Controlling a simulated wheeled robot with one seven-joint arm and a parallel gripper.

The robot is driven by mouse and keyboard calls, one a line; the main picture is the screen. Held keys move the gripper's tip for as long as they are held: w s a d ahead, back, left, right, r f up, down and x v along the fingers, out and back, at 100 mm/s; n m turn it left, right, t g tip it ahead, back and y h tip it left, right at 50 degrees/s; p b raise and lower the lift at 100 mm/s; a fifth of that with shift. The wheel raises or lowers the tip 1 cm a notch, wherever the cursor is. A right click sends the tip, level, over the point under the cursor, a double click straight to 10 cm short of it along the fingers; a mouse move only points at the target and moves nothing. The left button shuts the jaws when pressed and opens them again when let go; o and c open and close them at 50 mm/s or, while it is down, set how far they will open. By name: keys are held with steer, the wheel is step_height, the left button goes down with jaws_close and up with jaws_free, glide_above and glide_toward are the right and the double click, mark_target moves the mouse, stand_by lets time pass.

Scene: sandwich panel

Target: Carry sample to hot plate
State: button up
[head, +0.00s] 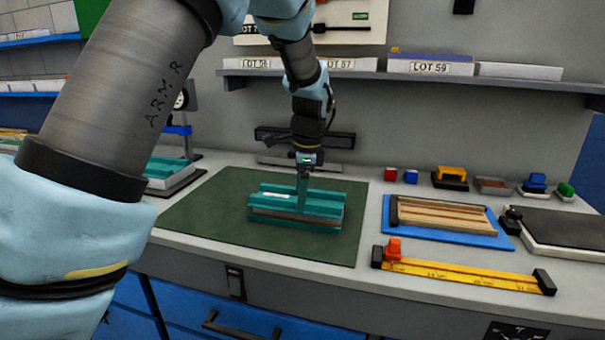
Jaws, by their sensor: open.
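A teal, ribbed block with a brownish layer along its front side, seemingly the sample (268,211), lies flat on the dark green mat (215,205). My gripper (303,182) points straight down over the middle of this block. Its jaws are open, with a narrow teal upright piece between or just below them. I cannot tell whether the fingers touch the block. A dark flat slab on a pale base, which may be the hot plate (565,229), is at the right edge, with a black knob beside it. Its top is bare.
A blue tray (397,235) with wooden strips and a yellow ruler bar (460,276) lie between mat and slab. Small coloured blocks and tools line the back. A shelf (400,76) hangs above. My arm hides much of the left side.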

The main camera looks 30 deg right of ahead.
steer(key=shift+w+f, duration=0.2)
steer(key=shift+f, duration=0.9)
steer(key=shift+c, duration=0.4)
steer(key=c, duration=1.3)
steer(key=o, duration=0.8)
steer(key=shift+c, duration=0.2)
steer(key=shift+a, duration=0.1)
steer(key=c, duration=0.7)
steer(key=shift+r, duration=0.2)
steer(key=shift+c, duration=0.2)
